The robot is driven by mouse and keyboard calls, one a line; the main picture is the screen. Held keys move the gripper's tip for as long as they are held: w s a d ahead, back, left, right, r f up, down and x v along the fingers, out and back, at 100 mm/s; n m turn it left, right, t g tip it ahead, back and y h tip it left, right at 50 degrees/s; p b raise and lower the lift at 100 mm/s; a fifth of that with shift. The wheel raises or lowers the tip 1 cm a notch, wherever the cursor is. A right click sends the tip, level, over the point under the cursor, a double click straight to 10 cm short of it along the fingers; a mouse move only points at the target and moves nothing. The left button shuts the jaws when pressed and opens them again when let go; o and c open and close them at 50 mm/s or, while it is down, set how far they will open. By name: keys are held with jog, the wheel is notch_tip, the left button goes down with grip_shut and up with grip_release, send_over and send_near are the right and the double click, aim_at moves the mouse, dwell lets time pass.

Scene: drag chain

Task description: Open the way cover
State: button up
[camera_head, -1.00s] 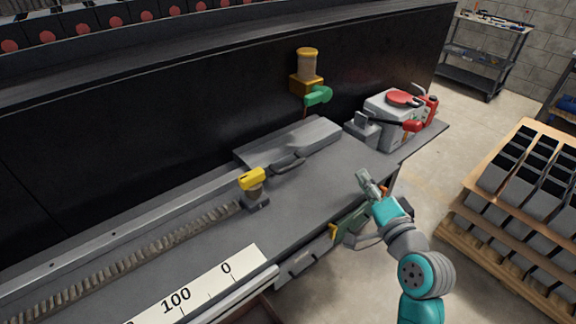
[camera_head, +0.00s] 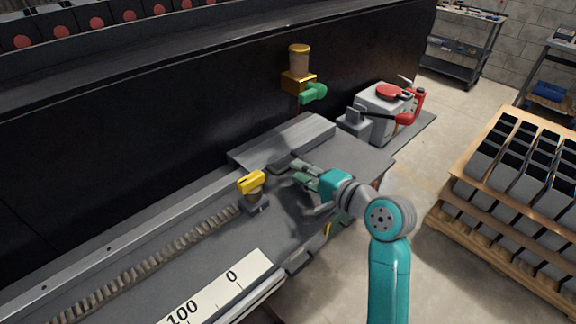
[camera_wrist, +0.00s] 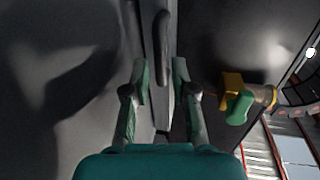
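The way cover (camera_head: 285,140) is a grey sloped metal lid on the bench in the head view. Its dark handle (camera_head: 278,168) sticks out at the near edge, partly hidden by my gripper (camera_head: 296,171). In the wrist view the handle (camera_wrist: 162,45) stands ahead, lined up with the gap between the two fingertips. My gripper (camera_wrist: 160,76) is open, with clear space around the handle. The cover (camera_wrist: 215,35) lies flat and shut.
A yellow-topped fitting (camera_head: 252,186) stands left of the handle, at the end of the drag chain (camera_head: 150,265). A green and gold oiler (camera_head: 305,85) hangs behind the cover. A grey vise-like unit with red parts (camera_head: 388,110) stands right. A wooden rack (camera_head: 500,215) is beyond the bench.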

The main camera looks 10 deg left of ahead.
aim_at(294, 148)
jog(key=shift+x, duration=2.25)
grip_shut()
